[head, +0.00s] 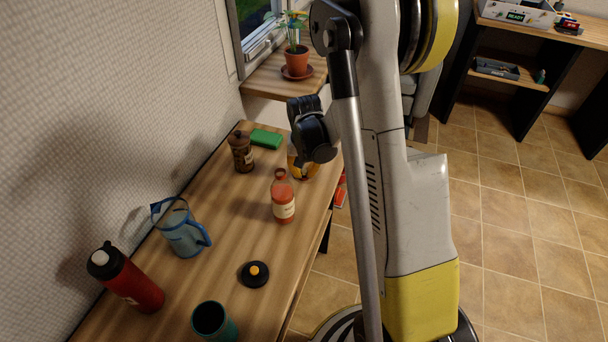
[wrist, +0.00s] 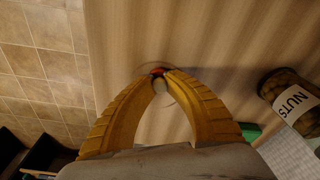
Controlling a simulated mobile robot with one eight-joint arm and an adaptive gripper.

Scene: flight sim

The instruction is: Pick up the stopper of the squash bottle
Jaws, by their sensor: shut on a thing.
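The bottle with red contents and a pale label (head: 283,203), which looks like the squash bottle, stands upright on the wooden table. A dark reddish rim shows at its top. My gripper (head: 303,174) is just behind and to the right of the bottle's neck in the head view, pointing down. In the wrist view its yellow fingers (wrist: 161,75) meet at the tips. A small red thing (wrist: 157,72), probably the stopper, shows between them, mostly hidden. A faint round glassy outline lies around the tips; I cannot tell what it is.
A nuts jar (wrist: 288,96) and a green block (head: 265,138) stand close by. A blue jug (head: 182,236), red flask (head: 133,284), teal cup (head: 222,330) and black lid (head: 255,281) with an orange knob are nearer. A potted plant (head: 296,62) stands behind.

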